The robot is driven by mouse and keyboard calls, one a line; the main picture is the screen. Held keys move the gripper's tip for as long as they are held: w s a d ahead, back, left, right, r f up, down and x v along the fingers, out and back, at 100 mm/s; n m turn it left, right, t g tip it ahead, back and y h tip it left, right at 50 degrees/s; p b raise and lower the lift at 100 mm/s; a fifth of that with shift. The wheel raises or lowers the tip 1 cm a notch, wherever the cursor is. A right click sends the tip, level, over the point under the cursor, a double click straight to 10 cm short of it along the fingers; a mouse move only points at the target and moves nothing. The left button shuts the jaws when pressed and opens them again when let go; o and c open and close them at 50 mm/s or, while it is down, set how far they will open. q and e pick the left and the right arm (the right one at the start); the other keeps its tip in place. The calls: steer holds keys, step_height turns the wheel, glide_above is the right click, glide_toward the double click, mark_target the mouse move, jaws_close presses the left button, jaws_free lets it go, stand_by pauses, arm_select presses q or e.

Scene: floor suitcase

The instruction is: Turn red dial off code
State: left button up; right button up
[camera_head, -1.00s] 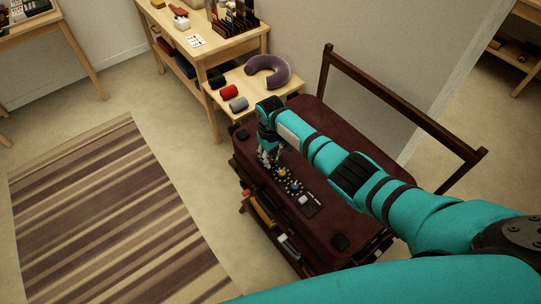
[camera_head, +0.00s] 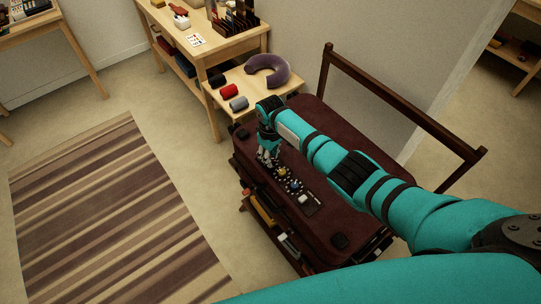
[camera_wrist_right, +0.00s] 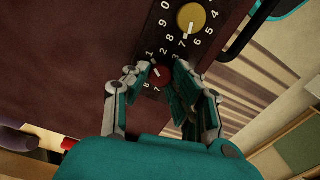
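The dark red suitcase (camera_head: 345,150) lies flat with a black dial panel (camera_head: 315,208) on top. My right gripper (camera_head: 267,162) points down at the panel's far end. In the right wrist view its fingers (camera_wrist_right: 160,88) stand apart on either side of the red dial (camera_wrist_right: 163,73), which has a white pointer mark and digits around it. The fingers partly cover this dial, and I cannot tell whether they touch it. The yellow dial (camera_head: 283,171) is beside it and also shows in the right wrist view (camera_wrist_right: 191,19). My left gripper is out of view.
A blue dial (camera_head: 295,184) and a white dial (camera_head: 304,199) follow along the panel. A striped rug (camera_head: 105,220) lies to the left.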

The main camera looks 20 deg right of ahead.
steer(key=o, duration=0.4)
step_height(320, 180, up, 12)
steer(key=shift+r, duration=0.1)
stand_by(0.4)
steer(key=shift+s+f, duration=0.1)
steer(key=shift+f, duration=0.1)
